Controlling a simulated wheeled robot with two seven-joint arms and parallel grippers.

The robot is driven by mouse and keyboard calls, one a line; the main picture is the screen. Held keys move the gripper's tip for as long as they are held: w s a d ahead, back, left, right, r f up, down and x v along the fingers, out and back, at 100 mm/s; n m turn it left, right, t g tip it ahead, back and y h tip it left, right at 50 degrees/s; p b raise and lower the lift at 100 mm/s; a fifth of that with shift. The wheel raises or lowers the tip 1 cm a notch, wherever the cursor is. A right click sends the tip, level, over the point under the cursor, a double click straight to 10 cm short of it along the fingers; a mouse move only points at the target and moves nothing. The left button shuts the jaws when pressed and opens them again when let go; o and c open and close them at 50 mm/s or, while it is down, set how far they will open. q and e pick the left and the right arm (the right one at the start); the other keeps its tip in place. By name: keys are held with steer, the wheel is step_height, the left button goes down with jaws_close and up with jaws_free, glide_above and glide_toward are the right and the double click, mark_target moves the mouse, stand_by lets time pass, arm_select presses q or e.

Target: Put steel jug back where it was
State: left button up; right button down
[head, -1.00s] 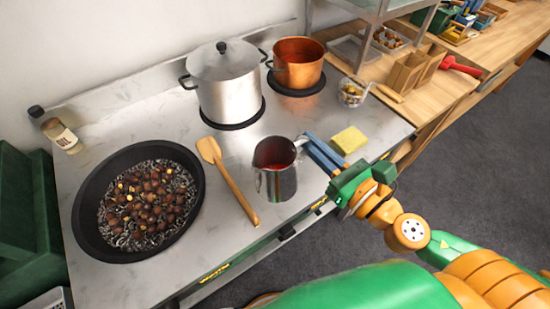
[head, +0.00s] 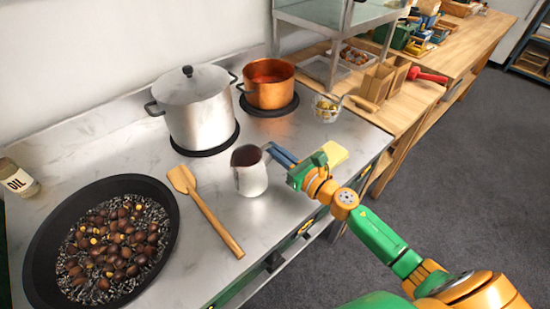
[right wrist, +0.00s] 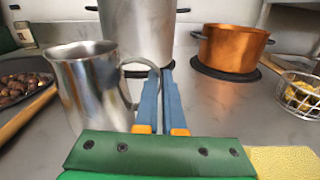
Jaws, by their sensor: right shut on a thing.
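The steel jug (head: 249,172) is a shiny metal pitcher on or just above the steel counter, right of the wooden spatula. It looks upright; I cannot tell whether its base touches the counter. My right gripper (head: 279,155) is shut on the jug's handle from the right side. In the right wrist view the jug (right wrist: 88,88) stands at the left, and the blue fingers of the gripper (right wrist: 160,98) close on its curved handle. My left gripper is not in view.
A wide black pan (head: 165,248) with chestnuts is at the left. A wooden spatula (head: 207,212) lies beside the jug. A lidded steel pot (head: 198,110) and a copper pot (head: 268,86) stand behind. A wire basket (head: 327,107) and yellow sponge (head: 335,154) are to the right.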

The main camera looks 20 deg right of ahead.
steer(key=shift+f, duration=0.2)
steer(key=c, duration=1)
jaws_free()
steer(key=shift+s, duration=0.15)
steer(key=b+v, duration=0.3)
steer(key=v, duration=0.8)
steer(key=shift+f, duration=0.2)
steer(key=shift+s+d+r, duration=0.1)
steer(key=shift+s+r, duration=0.05)
steer(key=shift+s, duration=0.2)
